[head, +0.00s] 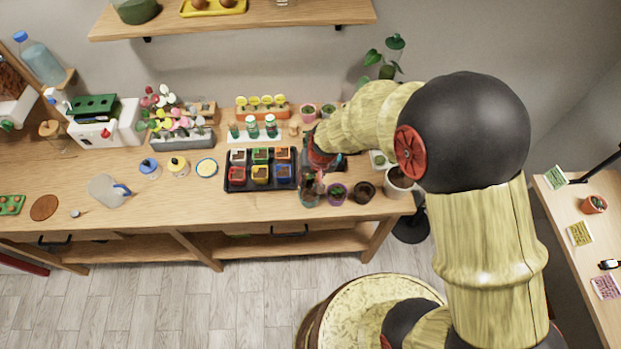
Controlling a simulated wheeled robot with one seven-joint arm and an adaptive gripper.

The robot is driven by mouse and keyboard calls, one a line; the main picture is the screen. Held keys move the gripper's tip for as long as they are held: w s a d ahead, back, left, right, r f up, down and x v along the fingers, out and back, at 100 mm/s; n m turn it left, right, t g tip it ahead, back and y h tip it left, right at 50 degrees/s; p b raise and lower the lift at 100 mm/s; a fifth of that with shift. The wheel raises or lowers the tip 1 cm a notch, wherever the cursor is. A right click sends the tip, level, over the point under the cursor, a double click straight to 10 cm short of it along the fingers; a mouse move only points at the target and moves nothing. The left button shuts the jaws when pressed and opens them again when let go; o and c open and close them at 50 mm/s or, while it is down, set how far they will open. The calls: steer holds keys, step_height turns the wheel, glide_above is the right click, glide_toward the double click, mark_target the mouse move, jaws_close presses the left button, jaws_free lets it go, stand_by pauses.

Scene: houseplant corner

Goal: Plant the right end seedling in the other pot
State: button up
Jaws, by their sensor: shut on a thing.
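My gripper (318,168) points down at the right end of the black tray (226,186). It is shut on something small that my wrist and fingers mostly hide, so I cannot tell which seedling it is. The tray holds small coloured cups in two rows, with a blue cup (283,176) at the front right. Just below my gripper stands a greenish, glassy container (309,196). Beside that is a dark pot (364,193) that shows brown soil and no plant.
A pale pot (398,186) stands near the bench's right end, partly behind my arm. Behind the tray are small jars (252,127) and an orange rack with yellow tops (262,109). Flowers (176,118) stand left.

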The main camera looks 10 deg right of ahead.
mark_target(310, 187)
steer(key=shift+f+b, duration=1.7)
steer(key=shift+f, duration=0.8)
steer(key=shift+f+b, duration=1.15)
steer(key=shift+f, duration=0.15)
steer(key=o, duration=0.8)
steer(key=shift+o, duration=1)
steer(key=shift+o, duration=1.1)
steer(key=shift+r, duration=0.1)
